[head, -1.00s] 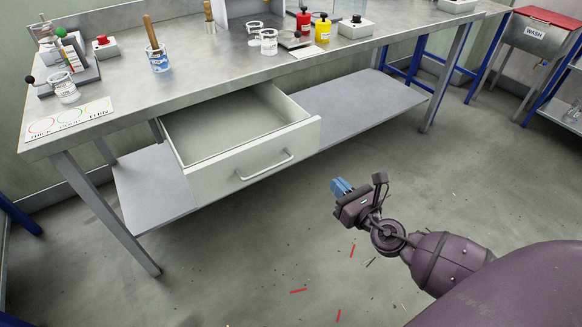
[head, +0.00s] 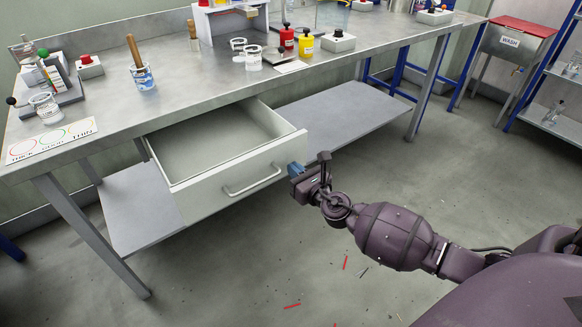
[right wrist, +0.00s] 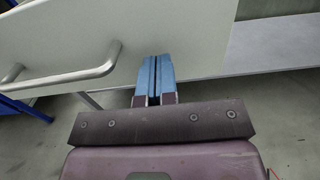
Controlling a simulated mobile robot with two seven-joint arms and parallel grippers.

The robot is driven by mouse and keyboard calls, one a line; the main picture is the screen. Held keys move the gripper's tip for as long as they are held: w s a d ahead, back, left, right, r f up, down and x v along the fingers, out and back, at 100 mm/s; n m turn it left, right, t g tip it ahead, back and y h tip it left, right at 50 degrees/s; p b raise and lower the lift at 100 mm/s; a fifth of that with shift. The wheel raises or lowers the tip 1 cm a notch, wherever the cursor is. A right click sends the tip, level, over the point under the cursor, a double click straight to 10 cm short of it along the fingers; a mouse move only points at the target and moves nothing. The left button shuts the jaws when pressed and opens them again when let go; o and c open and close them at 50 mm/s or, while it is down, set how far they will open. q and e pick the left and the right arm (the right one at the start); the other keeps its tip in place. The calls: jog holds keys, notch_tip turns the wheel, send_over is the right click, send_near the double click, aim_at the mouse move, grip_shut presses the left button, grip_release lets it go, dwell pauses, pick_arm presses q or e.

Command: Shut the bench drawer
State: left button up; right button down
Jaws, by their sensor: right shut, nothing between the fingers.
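The bench drawer (head: 235,178) is open under the metal bench and looks empty inside. Its pale front carries a metal bar handle (head: 252,181). My right gripper (head: 294,169), with blue fingertips, is shut and empty just by the right end of the drawer front. In the right wrist view the closed blue fingers (right wrist: 153,78) point at the drawer front (right wrist: 160,35), to the right of the handle (right wrist: 65,75). I cannot tell whether the fingertips touch the front. My left gripper does not show.
The bench top (head: 190,90) holds beakers, a red bottle (head: 287,38), a yellow bottle (head: 306,42) and button boxes. A grey lower shelf (head: 345,115) runs beneath the drawer. A wash station (head: 510,42) stands at the far right. The floor in front is clear apart from small scraps.

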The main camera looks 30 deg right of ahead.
jog(key=shift+w, duration=0.8)
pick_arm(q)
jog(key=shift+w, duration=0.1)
